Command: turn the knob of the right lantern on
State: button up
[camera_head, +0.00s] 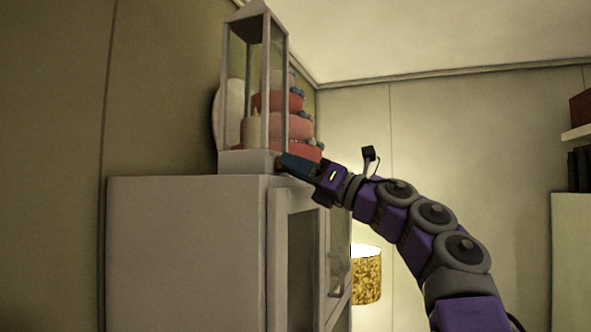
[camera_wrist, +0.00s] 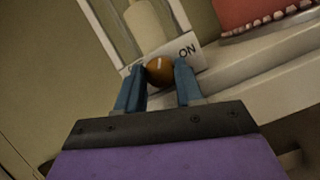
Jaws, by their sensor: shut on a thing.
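A white lantern (camera_head: 232,160) with a pale candle (camera_head: 252,130) inside stands on top of a white cabinet. In the wrist view the lantern's base (camera_wrist: 199,57) carries a round orange-brown knob (camera_wrist: 159,70) with a light mark on it. The word "ON" is printed to the right of the knob; lettering on the left is mostly hidden by a finger. My gripper (camera_wrist: 160,84) has its blue fingers on either side of the knob, shut on it. In the head view my gripper (camera_head: 283,161) reaches the lantern's base from the right.
A tiered red and pink cake (camera_head: 290,127) stands behind the lantern; its edge also shows in the wrist view (camera_wrist: 250,12). The white cabinet (camera_head: 185,230) has a front door below my arm. A glowing patterned lamp (camera_head: 366,275) is beyond the cabinet. Shelves stand far right.

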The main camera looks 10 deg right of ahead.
jog(key=shift+d, duration=0.1)
jog(key=o, duration=1)
jog(key=shift+d, duration=0.15)
jog(key=b+v, duration=0.5)
jog(key=v, duration=1.2)
jog(key=shift+d+f+b, duration=0.1)
jog(key=shift+d+b, duration=0.2)
jog(key=shift+b, duration=0.05)
